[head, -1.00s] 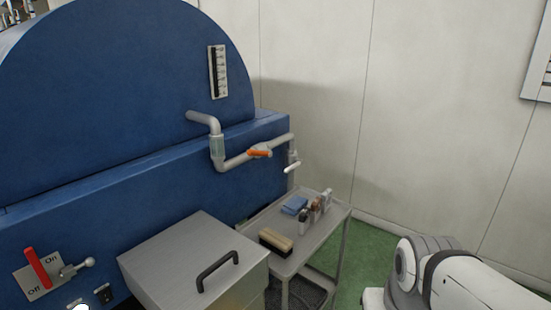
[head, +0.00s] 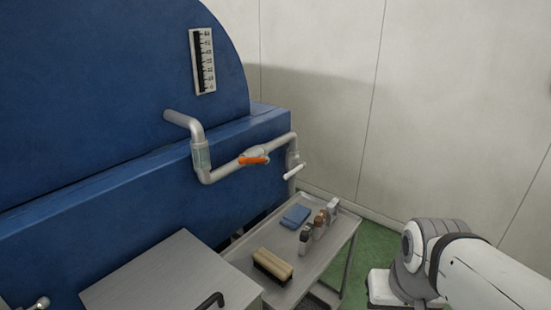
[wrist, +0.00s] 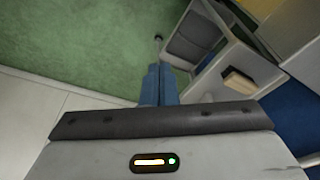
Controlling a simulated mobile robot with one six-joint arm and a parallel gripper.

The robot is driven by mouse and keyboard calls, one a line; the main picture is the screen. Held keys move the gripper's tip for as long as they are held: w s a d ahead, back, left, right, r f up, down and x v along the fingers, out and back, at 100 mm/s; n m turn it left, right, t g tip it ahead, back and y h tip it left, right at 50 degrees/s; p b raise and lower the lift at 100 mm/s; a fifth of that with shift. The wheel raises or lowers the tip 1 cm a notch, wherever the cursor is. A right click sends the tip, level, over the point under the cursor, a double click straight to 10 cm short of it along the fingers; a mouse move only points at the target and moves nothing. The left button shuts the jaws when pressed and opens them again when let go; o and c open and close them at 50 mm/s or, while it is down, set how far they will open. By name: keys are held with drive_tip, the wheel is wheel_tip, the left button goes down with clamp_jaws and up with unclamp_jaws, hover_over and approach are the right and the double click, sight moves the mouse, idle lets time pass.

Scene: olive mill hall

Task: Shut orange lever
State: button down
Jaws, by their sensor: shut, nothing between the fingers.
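The orange lever (head: 254,160) sits on a valve in the grey pipe (head: 224,171) on the blue machine's front. It lies nearly level in the head view, close against the pipe; I cannot tell its exact angle to the pipe. My gripper (wrist: 159,68) shows in the wrist view as two blue fingers side by side, shut and empty. It points down over the green floor, beside the trolley and away from the lever. The lever is not seen in the wrist view, and the gripper is not seen in the head view.
A white-handled tap (head: 294,171) hangs at the pipe's right end. Below stands a grey trolley (head: 262,238) with a brush (head: 272,266), a blue cloth (head: 296,215) and small bottles (head: 318,226). A metal box (head: 160,278) stands at the front left. Green floor (wrist: 90,45) is clear.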

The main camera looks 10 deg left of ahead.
drive_tip(key=shift+d, duration=0.2)
drive_tip(key=w+a+f+n+t+y+b, duration=0.15)
drive_tip(key=w+n+t, duration=0.25)
drive_tip(key=w+n, duration=0.6)
drive_tip(key=w+a+n+t, duration=0.35)
drive_tip(key=w+n, duration=0.25)
drive_tip(key=w, duration=0.8)
drive_tip(key=w+a+n+t+y, duration=0.3)
drive_tip(key=w+a+n+y, duration=0.2)
drive_tip(key=w+a+n, duration=0.45)
drive_tip(key=s+a+f+n+y+b, duration=0.1)
drive_tip(key=a+n+y, duration=0.7)
drive_tip(key=n, duration=0.8)
drive_tip(key=s+f+y, duration=0.1)
drive_tip(key=s+y, duration=0.1)
drive_tip(key=shift+s+a+b, duration=0.3)
drive_tip(key=shift+a+b, duration=0.05)
